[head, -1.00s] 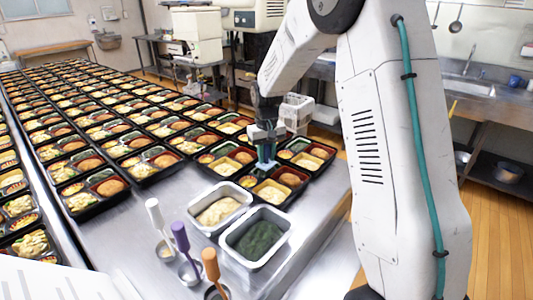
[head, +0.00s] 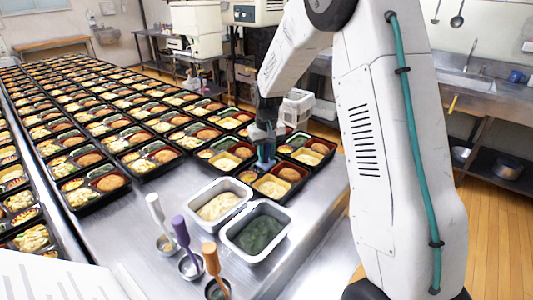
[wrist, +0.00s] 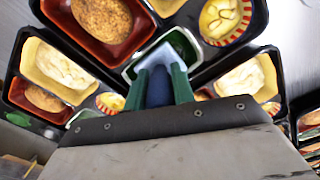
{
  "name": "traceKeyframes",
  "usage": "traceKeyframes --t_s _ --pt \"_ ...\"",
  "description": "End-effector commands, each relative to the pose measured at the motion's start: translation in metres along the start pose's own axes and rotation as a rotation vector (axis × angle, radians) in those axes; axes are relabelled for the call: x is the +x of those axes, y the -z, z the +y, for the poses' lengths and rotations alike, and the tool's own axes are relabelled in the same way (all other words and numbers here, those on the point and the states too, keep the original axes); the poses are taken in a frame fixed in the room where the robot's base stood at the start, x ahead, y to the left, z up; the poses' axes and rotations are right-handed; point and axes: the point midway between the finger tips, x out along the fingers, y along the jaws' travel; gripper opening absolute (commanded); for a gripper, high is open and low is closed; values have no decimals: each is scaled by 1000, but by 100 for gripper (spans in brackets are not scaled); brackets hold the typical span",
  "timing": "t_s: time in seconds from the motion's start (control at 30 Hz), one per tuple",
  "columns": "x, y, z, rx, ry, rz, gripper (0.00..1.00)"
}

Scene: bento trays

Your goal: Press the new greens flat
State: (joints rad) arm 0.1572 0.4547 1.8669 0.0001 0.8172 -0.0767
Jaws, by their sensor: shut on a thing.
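My gripper (wrist: 158,88) is shut on a blue-handled tool (wrist: 158,80), gripped upright between its green fingers. In the wrist view the tool's pale, flat foot is at a compartment of dark greens (wrist: 180,44) in a black bento tray (wrist: 258,22). Much of the greens is hidden by the tool and fingers, and I cannot tell whether the foot touches them. In the head view my gripper (head: 265,150) is low over the nearest trays, past the metal pans.
A pan of dark greens (head: 255,235) and a pan of pale food (head: 216,208) stand nearer me. White (head: 155,208), purple (head: 180,232) and orange (head: 211,258) handled tools stand in small cups to their left. Rows of filled trays cover the left; bare steel lies right of the pans.

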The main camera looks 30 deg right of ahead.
Motion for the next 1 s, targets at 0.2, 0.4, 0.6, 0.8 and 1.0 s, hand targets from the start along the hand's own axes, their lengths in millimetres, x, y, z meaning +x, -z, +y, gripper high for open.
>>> traceKeyframes --t_s 0.2,0.4,0.6,0.8,1.0 --pt "1 0 0 0 0 0 0" --pt "1 0 0 0 0 0 0" --pt "1 0 0 0 0 -1 0" --pt "4 -1 0 0 0 -5 0" --pt "6 -2 0 0 1 -8 0"
